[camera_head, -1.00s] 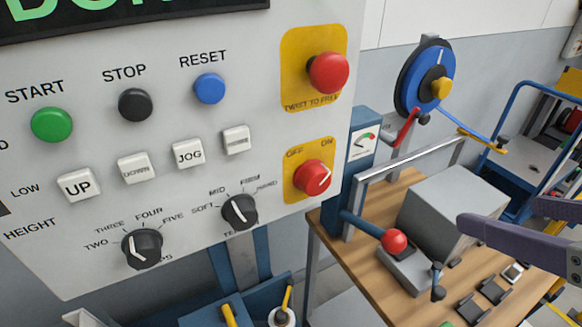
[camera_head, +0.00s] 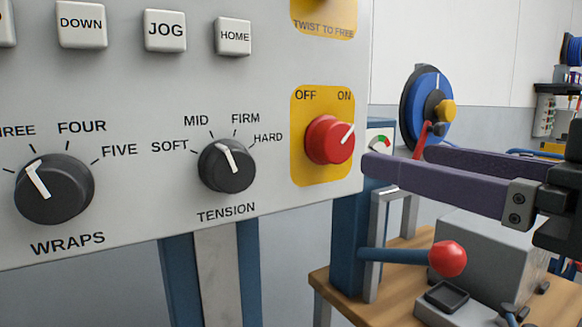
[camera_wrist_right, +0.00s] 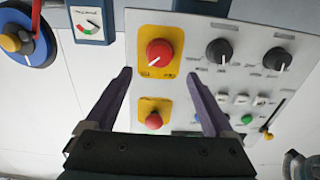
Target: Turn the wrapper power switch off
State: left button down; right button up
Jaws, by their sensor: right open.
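The wrapper power switch (camera_head: 330,140) is a red rotary knob on a yellow plate (camera_head: 312,177) marked OFF and ON, at the panel's lower right corner. Its white pointer line is turned toward ON. The knob also shows in the right wrist view (camera_wrist_right: 160,52), where the panel appears upside down. My right gripper (camera_head: 398,160) is open and empty, with its purple fingers just right of the switch in the head view and apart from it. In the right wrist view the fingertips (camera_wrist_right: 160,73) stand on either side of the knob's plate. My left gripper is out of view.
The tension dial (camera_head: 227,165) and wraps dial (camera_head: 54,189) lie left of the switch. The red stop button (camera_wrist_right: 153,120) is on the neighbouring yellow plate. A bench with a red-knobbed lever (camera_head: 447,258) and a blue wheel (camera_head: 427,108) stand right of the panel.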

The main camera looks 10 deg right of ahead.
aim_at(340, 146)
jog(key=x, duration=0.8)
jog(key=shift+w+a, duration=0.15)
jog(key=shift+w, duration=0.15)
jog(key=shift+f, duration=0.1)
jog(key=shift+c, duration=0.2)
jog(key=shift+p, duration=0.3)
jog(key=c, duration=1.3)
